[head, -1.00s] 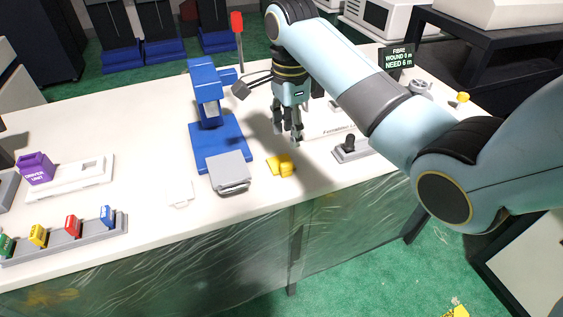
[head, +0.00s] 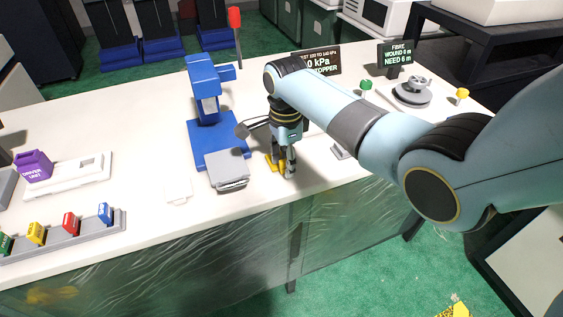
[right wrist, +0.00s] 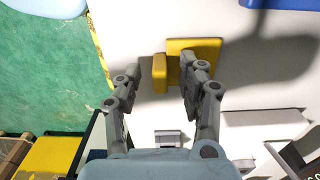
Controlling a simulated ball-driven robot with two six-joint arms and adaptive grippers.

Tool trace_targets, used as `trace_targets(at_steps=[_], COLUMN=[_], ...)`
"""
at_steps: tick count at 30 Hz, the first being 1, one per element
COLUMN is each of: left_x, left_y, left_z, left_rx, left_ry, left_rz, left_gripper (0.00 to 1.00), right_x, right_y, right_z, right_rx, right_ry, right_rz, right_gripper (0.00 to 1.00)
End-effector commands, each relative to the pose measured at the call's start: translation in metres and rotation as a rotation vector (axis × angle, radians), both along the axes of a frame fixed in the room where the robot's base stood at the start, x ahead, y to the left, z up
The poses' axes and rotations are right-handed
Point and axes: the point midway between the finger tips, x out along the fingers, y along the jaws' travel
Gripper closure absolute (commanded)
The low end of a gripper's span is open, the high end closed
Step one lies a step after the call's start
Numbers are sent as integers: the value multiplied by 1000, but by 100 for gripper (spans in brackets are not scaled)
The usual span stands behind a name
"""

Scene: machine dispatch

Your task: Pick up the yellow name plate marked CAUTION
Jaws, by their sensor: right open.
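A yellow piece (head: 270,160) lies on the white bench just right of the grey block; no lettering on it can be read. In the right wrist view it shows as a flat yellow plate (right wrist: 208,46) with a thicker yellow block at its left end. My right gripper (head: 287,173) points down beside it, low over the bench, and hides part of it in the head view. In the right wrist view the gripper (right wrist: 160,66) is open, with its fingers on either side of the thicker block. My left gripper is not in view.
A blue press (head: 213,135) with a grey block (head: 227,168) stands left of the gripper. A rack (head: 85,237) of coloured tags and a purple driver unit (head: 34,166) are at the left. A yellow knob (head: 462,94) and dark signs stand at the right.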

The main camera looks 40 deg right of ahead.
Motion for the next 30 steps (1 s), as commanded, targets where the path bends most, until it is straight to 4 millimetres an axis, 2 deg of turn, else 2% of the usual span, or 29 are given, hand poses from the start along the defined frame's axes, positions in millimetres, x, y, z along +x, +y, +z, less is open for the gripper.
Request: trace_targets(at_steps=[4, 13, 25, 30], left_x=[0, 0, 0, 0], left_y=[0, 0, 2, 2], left_z=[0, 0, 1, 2], left_rx=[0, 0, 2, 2], left_ry=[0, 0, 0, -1], left_rz=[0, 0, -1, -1], left_gripper=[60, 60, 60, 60], right_x=[0, 0, 0, 1], right_y=[0, 0, 0, 0], right_z=[1, 1, 3, 16], right_rx=[0, 0, 0, -1], right_ry=[-1, 0, -1, -4], right_rz=[0, 0, 0, 0], right_gripper=[62, 100, 100, 100])
